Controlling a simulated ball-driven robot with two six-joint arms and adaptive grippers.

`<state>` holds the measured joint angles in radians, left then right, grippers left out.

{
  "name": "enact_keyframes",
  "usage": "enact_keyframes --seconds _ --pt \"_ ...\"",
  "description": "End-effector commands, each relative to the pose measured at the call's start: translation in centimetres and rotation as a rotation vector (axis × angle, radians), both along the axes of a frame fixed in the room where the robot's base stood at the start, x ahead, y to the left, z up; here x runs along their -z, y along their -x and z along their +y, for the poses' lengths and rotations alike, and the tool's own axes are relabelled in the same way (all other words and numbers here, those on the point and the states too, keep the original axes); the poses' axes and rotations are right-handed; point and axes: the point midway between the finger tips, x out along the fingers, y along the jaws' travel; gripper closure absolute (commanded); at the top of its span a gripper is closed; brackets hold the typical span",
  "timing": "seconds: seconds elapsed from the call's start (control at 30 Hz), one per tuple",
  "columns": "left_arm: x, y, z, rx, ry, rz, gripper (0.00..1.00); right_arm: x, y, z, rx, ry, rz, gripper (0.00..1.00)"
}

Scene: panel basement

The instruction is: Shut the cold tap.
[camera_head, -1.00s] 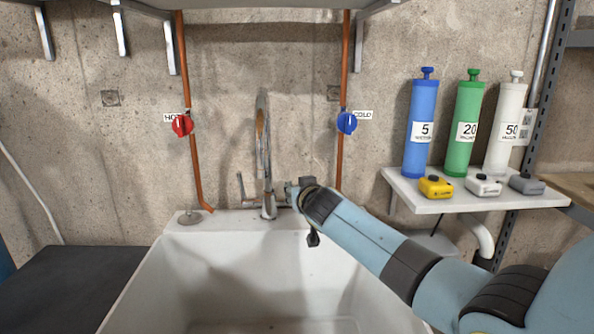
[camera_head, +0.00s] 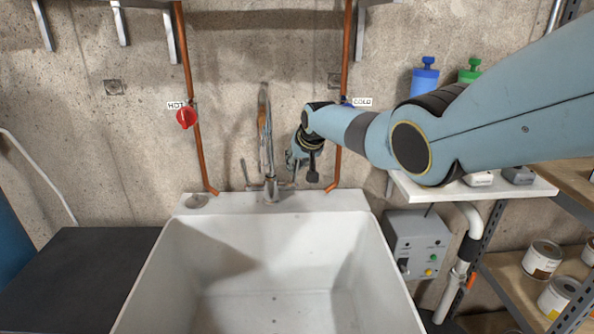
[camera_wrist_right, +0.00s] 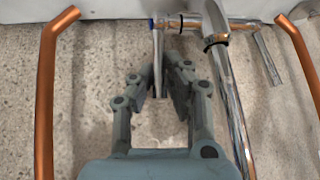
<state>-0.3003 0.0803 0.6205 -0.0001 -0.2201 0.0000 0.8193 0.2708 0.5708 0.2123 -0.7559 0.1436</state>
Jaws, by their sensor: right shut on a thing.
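The chrome sink tap (camera_head: 266,150) stands at the back of the white sink and also shows in the right wrist view (camera_wrist_right: 222,80). Its cold-side lever (camera_wrist_right: 158,62), with a blue end cap, points down in that view. My right gripper (camera_wrist_right: 164,92) is shut on this lever, a finger on each side. In the head view the right gripper (camera_head: 291,164) is just right of the spout, and the held lever is hard to make out. The other lever (camera_head: 244,172) stands roughly upright left of the spout. My left gripper is not in view.
A red HOT valve (camera_head: 186,118) sits on the left copper pipe. The blue valve by the COLD label (camera_head: 363,102) is mostly hidden by my right arm. A shelf (camera_head: 540,191) and a grey control box (camera_head: 415,242) are at right. The sink basin (camera_head: 275,275) is empty.

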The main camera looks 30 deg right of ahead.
Motion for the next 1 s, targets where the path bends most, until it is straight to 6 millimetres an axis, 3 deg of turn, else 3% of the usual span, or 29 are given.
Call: enact_keyframes --seconds 0.57,0.6,0.77,1.0 --pt "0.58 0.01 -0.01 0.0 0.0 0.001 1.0 -0.04 -0.15 -0.36 0.001 -0.015 0.032 1.0" --pt "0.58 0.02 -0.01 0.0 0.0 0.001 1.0 -0.04 -0.15 -0.36 0.001 -0.015 0.032 0.88" --pt "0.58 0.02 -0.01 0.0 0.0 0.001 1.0 -0.04 -0.16 -0.32 0.002 -0.015 0.031 0.67" --pt "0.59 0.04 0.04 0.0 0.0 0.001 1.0 -0.03 -0.17 -0.23 0.001 -0.017 0.031 0.65"
